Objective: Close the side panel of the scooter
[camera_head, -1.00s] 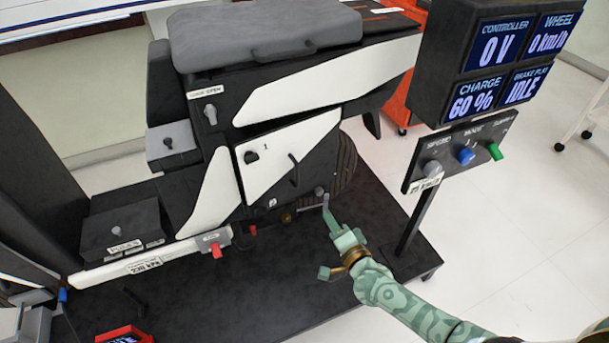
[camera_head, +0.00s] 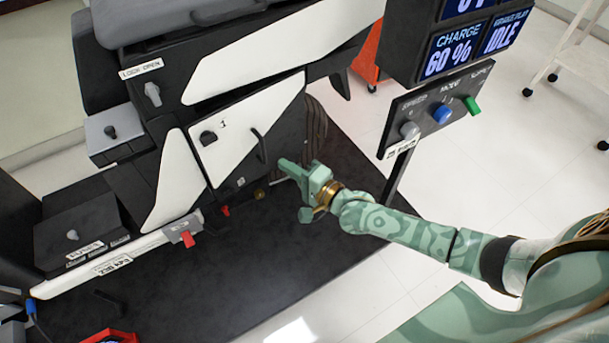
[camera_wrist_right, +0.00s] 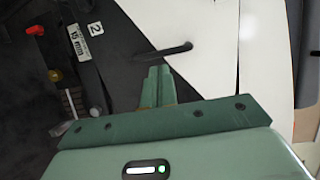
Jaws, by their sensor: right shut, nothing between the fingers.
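The side panel (camera_head: 262,112) of the scooter is white and black, with a dark bar handle (camera_head: 259,146) and a knob near a "1" mark. A dark gap shows along its upper edge; I cannot tell how far it stands out. My green right gripper (camera_head: 283,166) is shut and empty, just right of and below the handle. In the right wrist view the shut fingertips (camera_wrist_right: 158,72) point at the panel (camera_wrist_right: 205,85), just below the handle (camera_wrist_right: 165,50). I cannot tell whether they touch. My left gripper is not in view.
The control post (camera_head: 432,118) with screens and knobs stands right of the scooter, behind my right arm. A red clip (camera_head: 187,239) sits on the lower rail. A white cart (camera_head: 575,50) is at the far right.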

